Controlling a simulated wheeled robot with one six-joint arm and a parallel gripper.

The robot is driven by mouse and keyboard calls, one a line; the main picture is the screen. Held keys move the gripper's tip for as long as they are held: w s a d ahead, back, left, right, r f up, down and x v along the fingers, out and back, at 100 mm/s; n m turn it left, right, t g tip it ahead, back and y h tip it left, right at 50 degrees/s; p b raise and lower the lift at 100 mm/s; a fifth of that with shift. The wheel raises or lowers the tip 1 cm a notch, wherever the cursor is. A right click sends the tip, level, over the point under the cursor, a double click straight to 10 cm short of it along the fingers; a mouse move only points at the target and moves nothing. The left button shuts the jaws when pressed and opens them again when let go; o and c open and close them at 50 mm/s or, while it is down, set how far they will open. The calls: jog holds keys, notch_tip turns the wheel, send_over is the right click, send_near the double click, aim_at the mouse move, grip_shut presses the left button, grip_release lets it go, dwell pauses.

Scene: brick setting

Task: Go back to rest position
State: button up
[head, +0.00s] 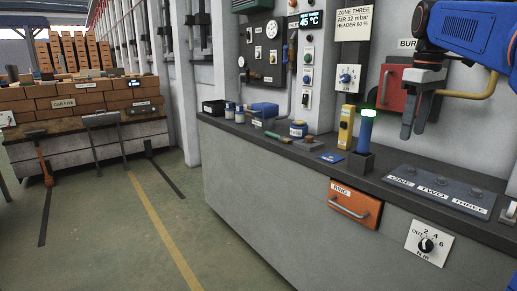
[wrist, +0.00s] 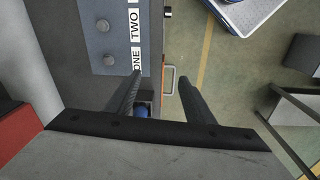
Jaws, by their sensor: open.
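My gripper (head: 413,122) hangs at the upper right of the head view on my blue arm, above the dark counter. Its two dark fingers point down and are apart, with nothing between them. In the wrist view my gripper (wrist: 157,90) shows both fingers spread. Below them are the counter edge, a drawer handle and the floor. A blue cylinder with a lit green top (head: 366,130) stands upright in a dark holder on the counter, left of my gripper and apart from it. Part of a blue thing (wrist: 143,111) shows beside the left finger in the wrist view.
A plate labelled ONE, TWO, THREE (head: 440,190) lies on the counter at right. A yellow block (head: 346,127) stands beside the blue cylinder. A red box (head: 392,90) is on the wall behind my gripper. An orange drawer (head: 354,203) is in the counter front.

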jog(key=s+a+f+m+t, duration=0.1)
jog(key=s+a+f, duration=0.3)
jog(key=s+f, duration=0.4)
jog(key=s+a+f+m+t, duration=0.1)
jog(key=s+a+f+m, duration=0.2)
jog(key=s+f, duration=0.6)
jog(key=s+a+f+m+t, duration=0.2)
jog(key=s+a+f, duration=0.2)
jog(key=s+f, duration=0.4)
notch_tip(320, 180, down, 6)
jog(key=shift+s+a+r, duration=0.1)
jog(key=shift+s+a, duration=0.2)
